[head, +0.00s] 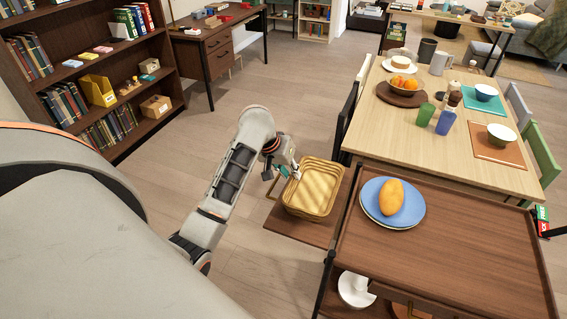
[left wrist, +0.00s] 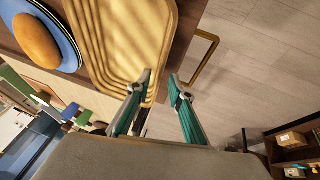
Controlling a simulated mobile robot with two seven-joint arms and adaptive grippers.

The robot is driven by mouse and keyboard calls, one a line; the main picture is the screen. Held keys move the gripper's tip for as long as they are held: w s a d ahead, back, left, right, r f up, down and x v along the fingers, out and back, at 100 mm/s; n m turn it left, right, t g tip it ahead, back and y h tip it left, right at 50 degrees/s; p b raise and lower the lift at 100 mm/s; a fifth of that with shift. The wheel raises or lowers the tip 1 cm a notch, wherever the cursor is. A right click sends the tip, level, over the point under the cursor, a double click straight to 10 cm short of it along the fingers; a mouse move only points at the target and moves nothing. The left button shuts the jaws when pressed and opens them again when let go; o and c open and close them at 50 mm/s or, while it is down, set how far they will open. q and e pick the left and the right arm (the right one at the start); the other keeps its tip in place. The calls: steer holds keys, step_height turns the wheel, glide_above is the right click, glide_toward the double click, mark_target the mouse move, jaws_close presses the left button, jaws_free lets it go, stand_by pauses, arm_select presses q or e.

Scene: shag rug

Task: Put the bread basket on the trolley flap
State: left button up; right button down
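The yellow bread basket (head: 313,190) is over the brown trolley flap (head: 297,229) at the trolley's left side and appears to rest on it, upright. The flap's brass handle (left wrist: 205,62) shows in the left wrist view. My left gripper (head: 287,172) is at the basket's left rim. In the left wrist view the fingers of my left gripper (left wrist: 160,82) are apart, with the edge of the basket (left wrist: 130,40) by the left finger and a gap to the right finger. My right gripper is not in view.
The trolley top (head: 440,250) carries a blue plate (head: 371,205) with an orange-yellow loaf (head: 391,197). A dining table (head: 430,150) with bowls and cups stands behind. A bookshelf (head: 95,75) is at the left. Floor between shelf and trolley is clear.

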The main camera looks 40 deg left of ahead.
arm_select(q)
steer(key=v, duration=0.7)
steer(key=shift+s+r, duration=0.2)
steer(key=shift+r, duration=0.1)
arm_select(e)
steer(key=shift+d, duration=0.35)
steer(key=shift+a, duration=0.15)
